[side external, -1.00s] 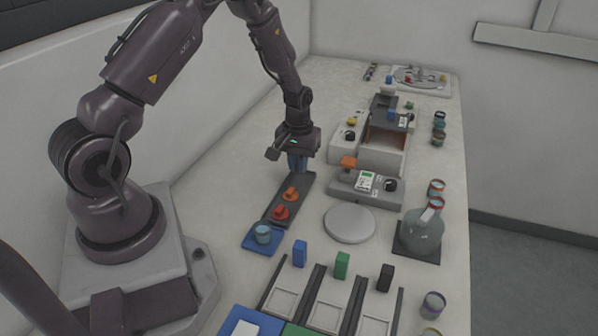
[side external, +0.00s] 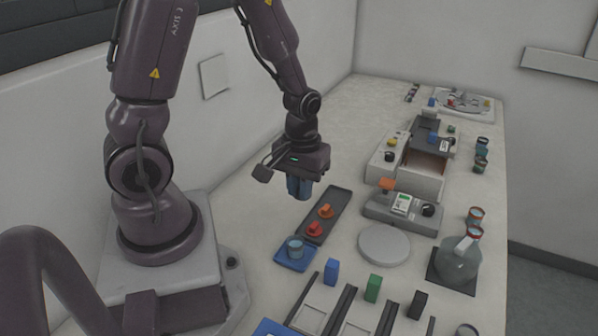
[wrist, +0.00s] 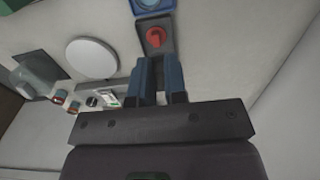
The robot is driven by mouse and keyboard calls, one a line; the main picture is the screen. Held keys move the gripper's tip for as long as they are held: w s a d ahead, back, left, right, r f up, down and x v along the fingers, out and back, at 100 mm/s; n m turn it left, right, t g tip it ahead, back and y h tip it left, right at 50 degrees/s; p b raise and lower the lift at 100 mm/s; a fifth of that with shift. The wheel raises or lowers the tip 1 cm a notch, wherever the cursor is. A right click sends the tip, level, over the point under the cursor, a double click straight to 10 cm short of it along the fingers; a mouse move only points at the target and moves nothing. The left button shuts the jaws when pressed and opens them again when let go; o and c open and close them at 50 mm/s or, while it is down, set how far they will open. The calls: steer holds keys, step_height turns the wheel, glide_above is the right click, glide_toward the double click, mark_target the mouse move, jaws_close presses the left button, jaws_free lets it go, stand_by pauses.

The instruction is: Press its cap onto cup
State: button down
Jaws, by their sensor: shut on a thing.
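A blue cup (side external: 295,247) stands upright on a blue square mat (side external: 282,261); their edge shows at the top of the wrist view (wrist: 152,4). A dark tray (side external: 337,203) beyond the mat holds a red cap (side external: 315,229) and an orange cap (side external: 326,211). The red cap also shows in the wrist view (wrist: 156,37). The far end of the tray is bare. My gripper (side external: 299,190) is in the air left of the tray, its blue fingers pointing down. It is shut on a cap, which the fingers largely hide.
A round pale disc (side external: 384,245) lies right of the tray, near a grey device (side external: 403,208) with an orange-topped part. A flask (side external: 458,262) stands on a dark mat. Blue, green and black blocks (side external: 373,288) stand by the front slots. Bench left of the tray is clear.

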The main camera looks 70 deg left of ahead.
steer(key=shift+s+d+f+n, duration=0.25)
steer(key=shift+d+f+n, duration=0.4)
steer(key=shift+f+n, duration=1.25)
steer(key=shift+s+d+f+n, duration=0.2)
steer(key=shift+d+f+n, duration=0.5)
steer(key=shift+n, duration=2.35)
steer(key=shift+s+d+f+n, duration=0.25)
steer(key=shift+d+f+n, duration=0.4)
steer(key=shift+f+n, duration=1.25)
steer(key=shift+r+n, duration=0.45)
steer(key=shift+n, duration=0.1)
steer(key=c, duration=0.6)
jaws_free()
step_height(320, 180, up, 7)
